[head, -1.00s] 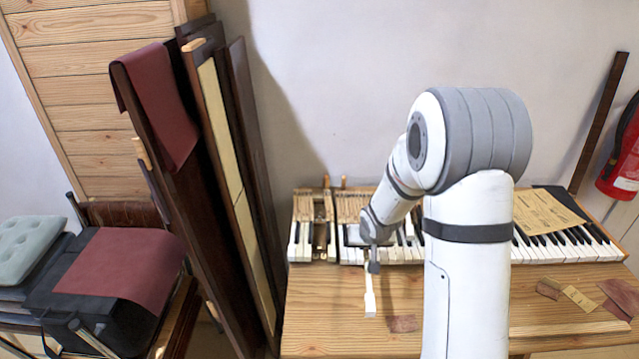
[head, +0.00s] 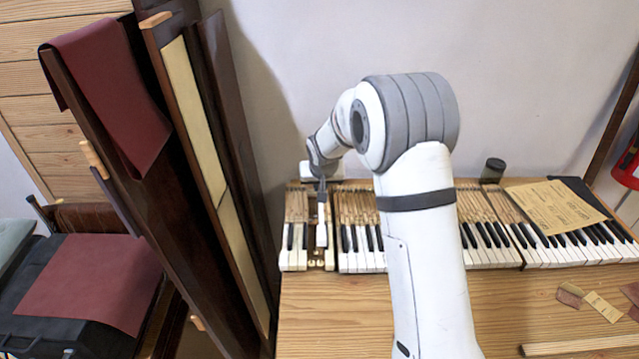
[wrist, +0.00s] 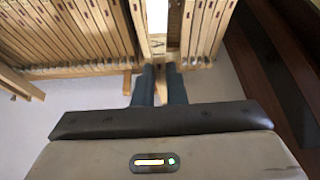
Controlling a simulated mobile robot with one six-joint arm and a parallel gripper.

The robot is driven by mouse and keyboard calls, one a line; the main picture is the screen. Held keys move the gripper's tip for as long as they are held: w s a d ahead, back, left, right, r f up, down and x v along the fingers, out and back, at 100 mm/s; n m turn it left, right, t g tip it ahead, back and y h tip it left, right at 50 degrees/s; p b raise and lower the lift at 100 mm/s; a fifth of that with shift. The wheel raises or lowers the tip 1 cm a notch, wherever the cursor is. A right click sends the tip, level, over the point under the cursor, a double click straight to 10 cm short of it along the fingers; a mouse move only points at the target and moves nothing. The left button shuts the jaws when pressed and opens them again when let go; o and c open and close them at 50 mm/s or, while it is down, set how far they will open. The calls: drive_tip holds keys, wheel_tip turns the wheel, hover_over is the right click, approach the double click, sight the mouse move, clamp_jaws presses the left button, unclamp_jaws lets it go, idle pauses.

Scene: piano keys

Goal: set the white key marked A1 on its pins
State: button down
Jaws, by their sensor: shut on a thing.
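The white key (head: 321,234) hangs from my gripper (head: 322,186), its white end toward the front of the keyboard. No A1 mark is readable. The key is over the gap (head: 316,262) in the key row, where small brass-coloured pins show between the keys at the far left and the main block. In the wrist view my gripper (wrist: 159,84) is shut on the wooden rear of the key (wrist: 157,46), with pale wooden key sticks on both sides. Whether the key touches the pins cannot be told.
The keyboard (head: 358,262) lies on a wooden bench (head: 330,320). Dark upright panels (head: 160,220) lean close on the left. A dark jar (head: 492,171) and a paper sheet (head: 553,207) are at the right. The bench front is mostly clear.

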drive_tip(key=shift+s+a+f+b, duration=0.1)
drive_tip(key=shift+f+b, duration=1.1)
drive_tip(key=shift+f, duration=1.25)
drive_tip(key=shift+f+b, duration=0.85)
drive_tip(key=shift+b, duration=0.05)
drive_tip(key=shift+b, duration=1.05)
drive_tip(key=shift+f+b, duration=0.4)
drive_tip(key=shift+b, duration=0.05)
drive_tip(key=c, duration=1.8)
unclamp_jaws()
drive_tip(key=shift+r, duration=0.2)
drive_tip(key=shift+r+p, duration=0.6)
drive_tip(key=shift+r, duration=0.35)
